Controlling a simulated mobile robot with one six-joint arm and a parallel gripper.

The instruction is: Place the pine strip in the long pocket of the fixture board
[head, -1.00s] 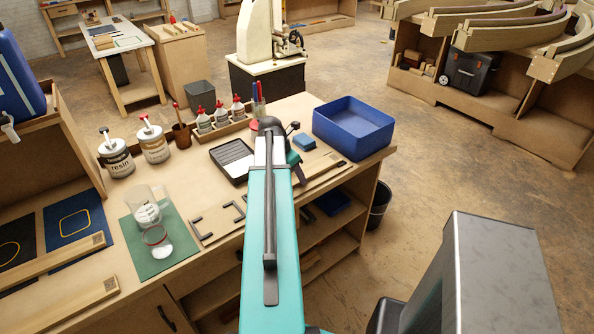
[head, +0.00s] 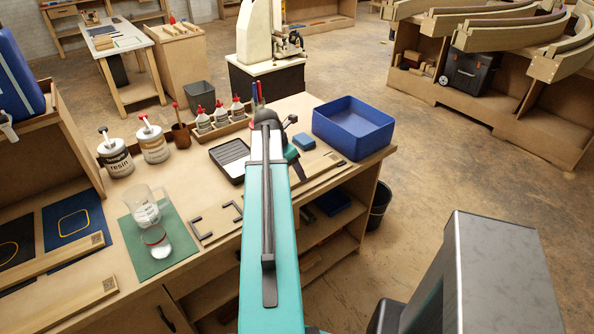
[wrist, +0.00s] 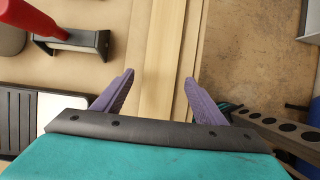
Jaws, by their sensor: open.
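My gripper (wrist: 159,85) shows in the wrist view with its two purple fingers spread apart and nothing held between them. A pale pine strip (wrist: 164,50) runs away from me below the gap between the fingers. It lies on or in a light wooden board (wrist: 195,30); I cannot tell whether it sits down in a pocket. In the head view, a light board (head: 318,165) shows at the right part of the bench, partly hidden by my arm. My gripper is mostly hidden behind my teal arm there.
A blue bin (head: 353,127) stands at the bench's back right corner. A black-and-white tray (head: 230,157) and a blue block (head: 304,141) are near my arm. Glue bottles (head: 220,115) stand behind. Beakers (head: 156,240) stand on a green mat (head: 180,262) at left.

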